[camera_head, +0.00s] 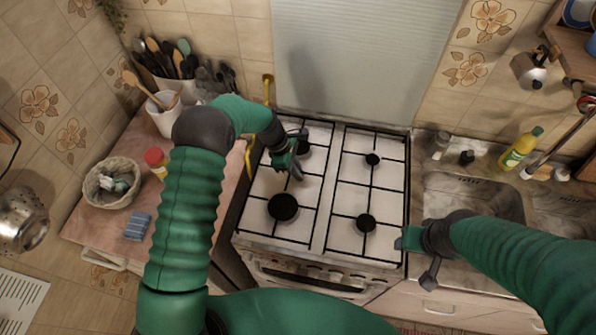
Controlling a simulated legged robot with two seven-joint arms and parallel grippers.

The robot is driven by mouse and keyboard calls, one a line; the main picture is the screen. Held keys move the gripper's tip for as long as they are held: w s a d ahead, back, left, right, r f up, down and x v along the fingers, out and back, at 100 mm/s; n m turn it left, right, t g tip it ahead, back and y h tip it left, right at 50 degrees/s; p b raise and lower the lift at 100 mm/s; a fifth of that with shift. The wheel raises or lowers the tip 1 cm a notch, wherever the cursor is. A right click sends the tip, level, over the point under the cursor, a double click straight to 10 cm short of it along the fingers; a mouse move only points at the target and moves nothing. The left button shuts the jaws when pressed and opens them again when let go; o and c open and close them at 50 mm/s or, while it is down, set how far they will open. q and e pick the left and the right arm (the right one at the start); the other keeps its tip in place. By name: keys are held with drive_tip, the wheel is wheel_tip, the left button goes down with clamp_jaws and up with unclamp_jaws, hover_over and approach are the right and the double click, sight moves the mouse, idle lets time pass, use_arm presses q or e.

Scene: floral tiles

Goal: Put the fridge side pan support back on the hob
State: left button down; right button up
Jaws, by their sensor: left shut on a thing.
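The hob (333,222) is a white gas hob with black burners. A black wire pan support (313,175) is over its left half, lying on it or very close above it; I cannot tell which. A similar pan support (370,184) lies over the right half. My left gripper (291,164) is over the back of the left half, shut on the left pan support; the grip itself is partly hidden by the gripper. My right gripper (418,245) is by the front right corner of the stove, apart from both supports. Its finger opening is unclear.
On the left counter are a wicker basket (101,193), a blue sponge (138,226), a red-capped jar (154,158) and utensil pots (163,122). To the right are the sink (474,200) and a yellow bottle (519,149). A pale panel (360,55) stands behind the hob.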

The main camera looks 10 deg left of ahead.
use_arm(q)
drive_tip(key=shift+a+f, duration=0.25)
drive_tip(key=shift+f, duration=0.15)
drive_tip(key=c, duration=1.6)
unclamp_jaws()
drive_tip(key=shift+o, duration=0.5)
drive_tip(key=shift+d, duration=0.15)
drive_tip(key=b+v, duration=0.2)
drive_tip(key=v, duration=1.5)
drive_tip(key=s+f+m+t+y, duration=0.1)
drive_tip(key=s+m+y, duration=0.1)
drive_tip(key=s+m, duration=0.7)
drive_tip(key=s+a+f+m+t+y, duration=0.1)
drive_tip(key=s+m+y, duration=0.1)
drive_tip(key=s+m, duration=0.7)
drive_tip(key=s, duration=0.4)
drive_tip(key=shift+s+a+f+t, duration=0.15)
drive_tip(key=shift+s+f+t, duration=0.1)
drive_tip(key=shift+f+t, duration=0.05)
